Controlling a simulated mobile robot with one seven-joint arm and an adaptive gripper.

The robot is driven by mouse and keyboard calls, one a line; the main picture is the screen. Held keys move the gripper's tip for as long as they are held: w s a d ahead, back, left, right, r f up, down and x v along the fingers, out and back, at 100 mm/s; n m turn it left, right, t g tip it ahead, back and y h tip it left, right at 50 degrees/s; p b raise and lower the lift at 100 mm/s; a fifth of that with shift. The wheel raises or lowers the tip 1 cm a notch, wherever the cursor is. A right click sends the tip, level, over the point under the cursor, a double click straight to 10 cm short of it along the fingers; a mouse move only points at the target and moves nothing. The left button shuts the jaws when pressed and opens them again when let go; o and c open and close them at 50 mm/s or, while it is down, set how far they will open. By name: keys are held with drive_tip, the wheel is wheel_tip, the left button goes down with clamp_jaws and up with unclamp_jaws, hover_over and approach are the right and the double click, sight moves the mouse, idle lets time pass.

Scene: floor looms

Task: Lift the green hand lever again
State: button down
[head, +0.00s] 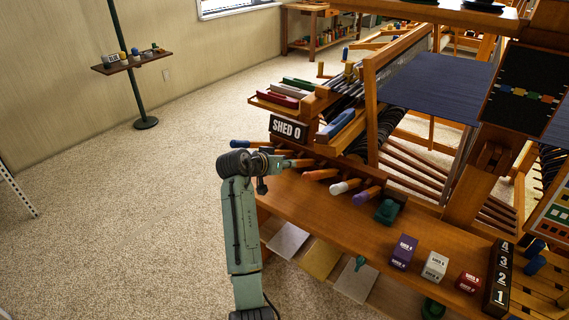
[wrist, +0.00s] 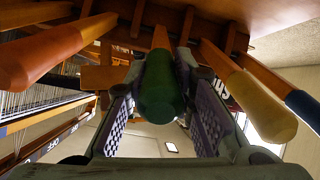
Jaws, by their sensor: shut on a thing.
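The green hand lever (wrist: 160,88) points toward the camera in the middle of the wrist view, its wooden shaft running back to the loom. My gripper (wrist: 161,75) has one finger on each side of it and is shut on it. In the head view my gripper (head: 272,164) is at the left end of the lever row, and I cannot make out the green lever behind it.
White (head: 343,186) and purple (head: 364,197) levers stand farther right. A SHED 0 sign (head: 288,129) is above.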

drive_tip(key=shift+w+r, duration=0.1)
drive_tip(key=shift+r, duration=0.15)
drive_tip(key=c, duration=1.8)
unclamp_jaws()
drive_tip(key=o, duration=0.4)
drive_tip(key=shift+f, duration=0.1)
drive_tip(key=shift+o, duration=0.2)
drive_tip(key=v, duration=1.2)
drive_tip(key=shift+d, duration=0.1)
